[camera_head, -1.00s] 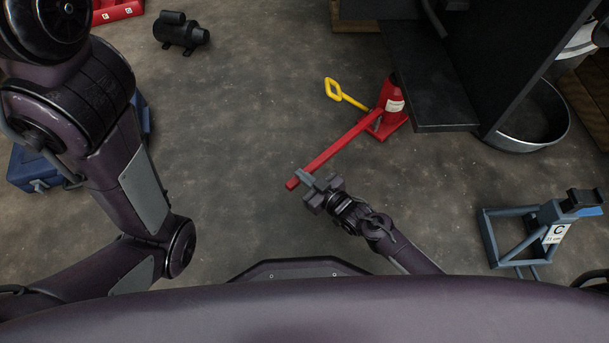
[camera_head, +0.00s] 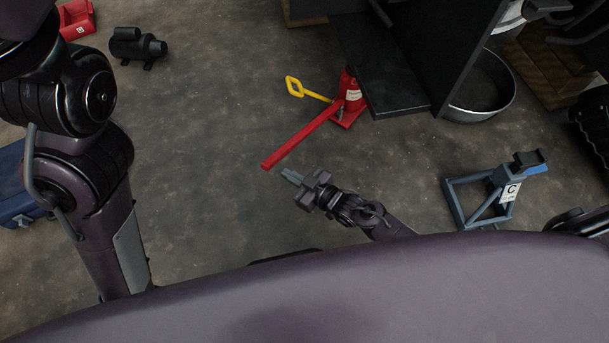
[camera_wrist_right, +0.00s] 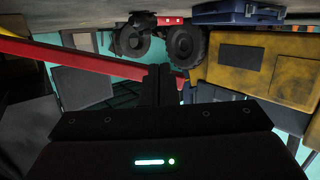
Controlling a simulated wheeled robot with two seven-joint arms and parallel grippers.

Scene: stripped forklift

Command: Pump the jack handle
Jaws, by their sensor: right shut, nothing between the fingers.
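The red bottle jack (camera_head: 351,92) stands on the floor beside the dark forklift body. Its long red jack handle (camera_head: 300,138) slants down toward the lower left, with its free end toward me. My right gripper (camera_head: 290,176) is shut and empty, just to the right of and below that free end, with a small gap in the head view. In the right wrist view the handle (camera_wrist_right: 80,58) runs in from the left and passes behind the shut fingertips (camera_wrist_right: 158,82); its end shows just right of them. My left gripper is out of view.
A yellow-handled tool (camera_head: 305,88) lies beside the jack. A blue-grey stand (camera_head: 478,203) marked C is at right, a round metal pan (camera_head: 485,95) behind it. A black motor (camera_head: 137,46) and blue case (camera_head: 20,185) are at left.

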